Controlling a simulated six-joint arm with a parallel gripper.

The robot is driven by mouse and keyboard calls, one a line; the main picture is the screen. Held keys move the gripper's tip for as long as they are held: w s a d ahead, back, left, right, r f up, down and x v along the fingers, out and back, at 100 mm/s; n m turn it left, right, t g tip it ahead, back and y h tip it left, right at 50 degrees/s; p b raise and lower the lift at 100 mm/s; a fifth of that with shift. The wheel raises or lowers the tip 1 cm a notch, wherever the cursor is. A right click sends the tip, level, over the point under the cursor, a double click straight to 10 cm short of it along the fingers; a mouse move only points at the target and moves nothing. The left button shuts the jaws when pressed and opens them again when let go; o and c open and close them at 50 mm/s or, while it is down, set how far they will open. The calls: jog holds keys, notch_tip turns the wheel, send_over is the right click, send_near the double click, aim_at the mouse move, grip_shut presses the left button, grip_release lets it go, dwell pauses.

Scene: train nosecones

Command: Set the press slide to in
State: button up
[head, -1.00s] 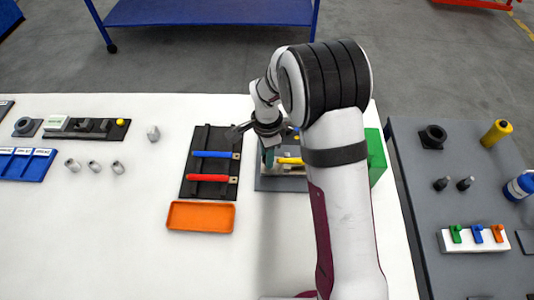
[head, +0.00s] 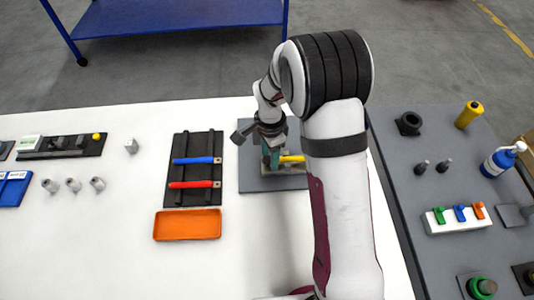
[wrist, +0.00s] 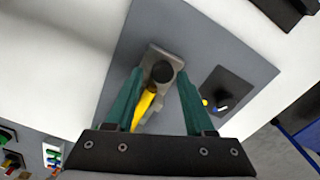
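The press fixture is a grey block with a round black knob (wrist: 162,72) and a yellow lever (wrist: 145,106), on a grey base plate (wrist: 200,50). In the head view the yellow lever (head: 292,158) shows just right of my gripper (head: 271,160), and the plate (head: 255,181) lies under it. My gripper (wrist: 161,73) points down over the fixture. Its teal fingers are apart, with the knob between them in the wrist view and a gap to it on each side. Part of the fixture is hidden by my gripper and arm, and the slide's position cannot be told.
A small black panel (wrist: 223,90) with a yellow button sits beside the block. A black rack (head: 183,197) with a blue and a red handle and an orange tray (head: 187,225) lie to the left. A grey side table (head: 400,170) stands right. White table front is clear.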

jog(key=shift+o, duration=0.3)
jog(key=shift+a+r, duration=0.1)
notch_tip(320, 180, up, 16)
jog(key=shift+f, duration=0.2)
jog(key=s+d+r+n+y, duration=0.1)
jog(key=s+d+n, duration=0.2)
jog(key=s, duration=2.4)
jog(key=n, duration=0.5)
jog(key=shift+r+y, duration=0.15)
jog(key=shift+y, duration=0.25)
